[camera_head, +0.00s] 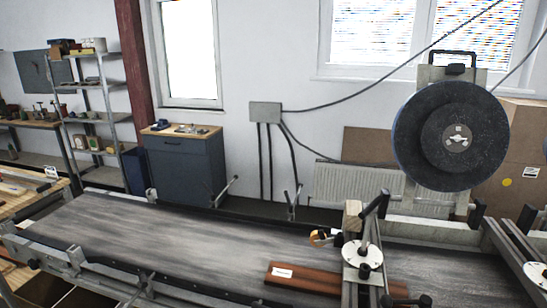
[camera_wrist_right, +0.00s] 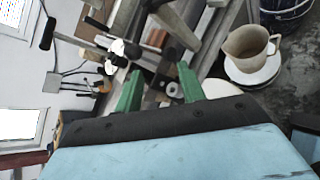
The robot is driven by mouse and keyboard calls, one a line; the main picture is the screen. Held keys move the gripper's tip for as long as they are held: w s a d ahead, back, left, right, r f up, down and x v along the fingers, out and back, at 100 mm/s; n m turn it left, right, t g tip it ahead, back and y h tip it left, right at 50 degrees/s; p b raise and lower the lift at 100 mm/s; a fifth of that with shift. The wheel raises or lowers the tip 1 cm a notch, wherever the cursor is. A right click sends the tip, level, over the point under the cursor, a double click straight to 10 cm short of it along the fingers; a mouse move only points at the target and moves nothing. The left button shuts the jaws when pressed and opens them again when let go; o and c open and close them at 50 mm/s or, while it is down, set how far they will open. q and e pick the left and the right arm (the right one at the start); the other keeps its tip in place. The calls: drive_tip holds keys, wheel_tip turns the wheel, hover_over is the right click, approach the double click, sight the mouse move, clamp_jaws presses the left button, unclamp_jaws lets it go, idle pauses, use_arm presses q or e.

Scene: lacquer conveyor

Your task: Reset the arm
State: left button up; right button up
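My right gripper (camera_wrist_right: 160,88) shows in the right wrist view. Its two green fingers stand apart with nothing held between them. Beyond the fingers are metal rails and clamp parts of the machine, and I cannot tell how far away they are. Neither of my arms shows in the head view, and my left gripper is in neither view.
The conveyor belt (camera_head: 150,240) crosses the head view. A brown wooden board (camera_head: 310,282) with a white label lies on it by a clamp post (camera_head: 362,262). A large black disc (camera_head: 410,140) stands at right. The right wrist view shows a beige jug (camera_wrist_right: 245,45).

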drive_tip(key=s+d+f+m+g+y, duration=0.1)
drive_tip(key=s+f+m+g+y, duration=0.25)
drive_tip(key=s+m, duration=0.6)
drive_tip(key=s+f+m+g+y, duration=0.25)
drive_tip(key=s+m+y, duration=0.25)
drive_tip(key=s+m, duration=0.5)
wheel_tip(320, 180, down, 32)
drive_tip(key=s+n+b, duration=0.1)
drive_tip(key=s+b, duration=0.1)
drive_tip(key=b, duration=0.5)
use_arm(q)
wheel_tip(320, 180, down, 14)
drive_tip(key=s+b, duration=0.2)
drive_tip(key=b, duration=0.5)
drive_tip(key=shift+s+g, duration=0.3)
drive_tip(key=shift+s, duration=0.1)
use_arm(e)
drive_tip(key=s+d+f+g, duration=0.1)
drive_tip(key=s+f, duration=0.7)
drive_tip(key=f, duration=0.3)
drive_tip(key=s+d+f+g, duration=0.1)
drive_tip(key=s+f, duration=0.7)
drive_tip(key=f, duration=0.3)
drive_tip(key=shift+s+d+f, duration=0.15)
drive_tip(key=shift+s+d, duration=0.05)
drive_tip(key=shift+d, duration=0.2)
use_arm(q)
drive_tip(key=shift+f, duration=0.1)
use_arm(e)
drive_tip(key=shift+n, duration=0.25)
